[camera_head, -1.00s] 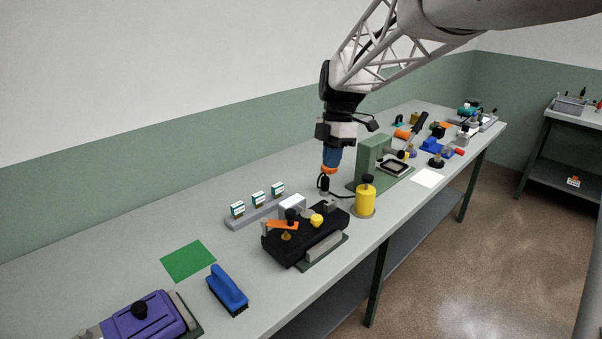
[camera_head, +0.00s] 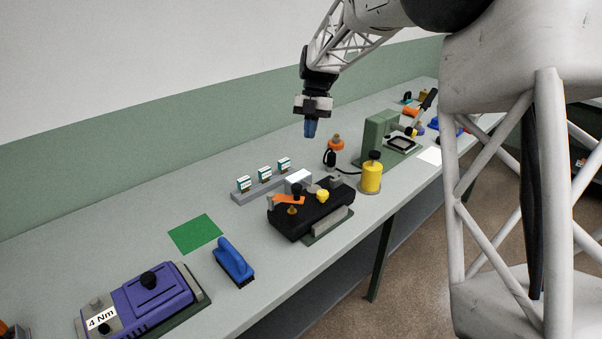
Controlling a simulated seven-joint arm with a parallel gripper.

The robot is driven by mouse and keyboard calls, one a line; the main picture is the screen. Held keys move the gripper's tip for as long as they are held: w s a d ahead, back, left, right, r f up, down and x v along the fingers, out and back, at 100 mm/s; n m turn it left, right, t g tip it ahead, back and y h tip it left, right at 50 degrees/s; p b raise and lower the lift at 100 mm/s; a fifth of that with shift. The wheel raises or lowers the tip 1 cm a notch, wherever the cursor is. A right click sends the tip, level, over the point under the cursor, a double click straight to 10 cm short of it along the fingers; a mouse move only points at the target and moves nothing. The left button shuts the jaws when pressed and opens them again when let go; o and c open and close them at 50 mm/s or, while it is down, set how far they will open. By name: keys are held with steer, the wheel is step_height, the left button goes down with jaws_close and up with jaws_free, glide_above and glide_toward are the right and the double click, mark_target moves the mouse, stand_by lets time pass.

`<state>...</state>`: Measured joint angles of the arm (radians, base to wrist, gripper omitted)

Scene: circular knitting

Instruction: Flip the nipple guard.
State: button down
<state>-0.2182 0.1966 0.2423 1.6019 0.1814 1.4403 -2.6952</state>
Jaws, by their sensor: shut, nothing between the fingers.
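My gripper (camera_head: 310,133) is shut and empty, with blue fingers pointing down. It hangs in the air above the back of the bench, left of an orange-collared tool (camera_head: 336,145) on a small black stand. A black fixture (camera_head: 312,217) sits on the bench below and in front of it. A flat orange flap (camera_head: 289,199), which looks like the nipple guard, lies on the fixture's top left, apart from my gripper. A small brass cone (camera_head: 292,211) is beside the flap, and a yellow knob (camera_head: 323,195) is to its right. The flap's hinge is too small to make out.
A yellow bottle (camera_head: 371,178) and a green press (camera_head: 380,130) stand to the right. A grey rack (camera_head: 262,188) with small boxes is behind the fixture. A blue brush (camera_head: 233,260), green mat (camera_head: 195,233) and purple unit (camera_head: 150,300) are to the left.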

steer(key=s+a+f, duration=0.2)
steer(key=s+f, duration=0.5)
steer(key=f, duration=0.2)
steer(key=shift+s+f, duration=0.15)
steer(key=shift+s, duration=0.1)
stand_by(0.4)
